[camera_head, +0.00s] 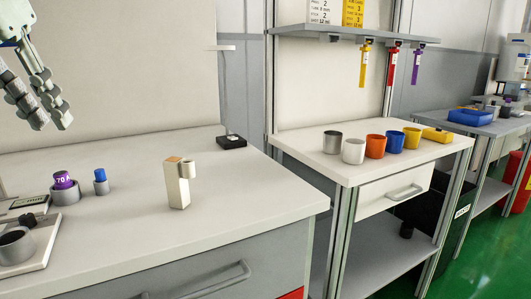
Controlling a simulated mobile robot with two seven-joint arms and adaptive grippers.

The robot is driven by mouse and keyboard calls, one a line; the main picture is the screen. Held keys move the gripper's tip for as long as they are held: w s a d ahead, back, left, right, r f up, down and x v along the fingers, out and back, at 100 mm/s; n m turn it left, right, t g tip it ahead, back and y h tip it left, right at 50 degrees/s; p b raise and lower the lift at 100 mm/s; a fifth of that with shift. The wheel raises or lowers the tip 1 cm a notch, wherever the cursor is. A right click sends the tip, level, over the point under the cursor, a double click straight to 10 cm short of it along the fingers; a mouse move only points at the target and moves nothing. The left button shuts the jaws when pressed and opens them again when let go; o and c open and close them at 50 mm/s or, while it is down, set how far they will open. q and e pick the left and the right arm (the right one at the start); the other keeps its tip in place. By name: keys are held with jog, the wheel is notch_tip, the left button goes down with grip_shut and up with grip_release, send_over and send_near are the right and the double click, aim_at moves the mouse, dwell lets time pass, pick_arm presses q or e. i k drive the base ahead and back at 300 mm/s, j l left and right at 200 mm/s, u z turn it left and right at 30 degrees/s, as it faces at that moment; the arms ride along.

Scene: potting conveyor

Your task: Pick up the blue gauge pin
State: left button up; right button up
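The blue gauge pin (100,174) stands upright in a small grey holder (101,188) on the near white bench, at the left of the head view. Only its blue upper part shows; the holder hides the rest. My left gripper (52,124) is at the upper left, above the bench and up and to the left of the pin. Its two grey fingers point down and are apart, with nothing between them. It does not touch the pin. My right gripper is not in view.
Left of the pin, a purple piece marked 70 (63,179) sits in a larger grey ring (66,197). A grey cup (15,246) is at the lower left. A pale block (176,188) stands to the right. Several cups stand on another bench.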

aim_at(100, 174)
jog(key=k+l, duration=0.85)
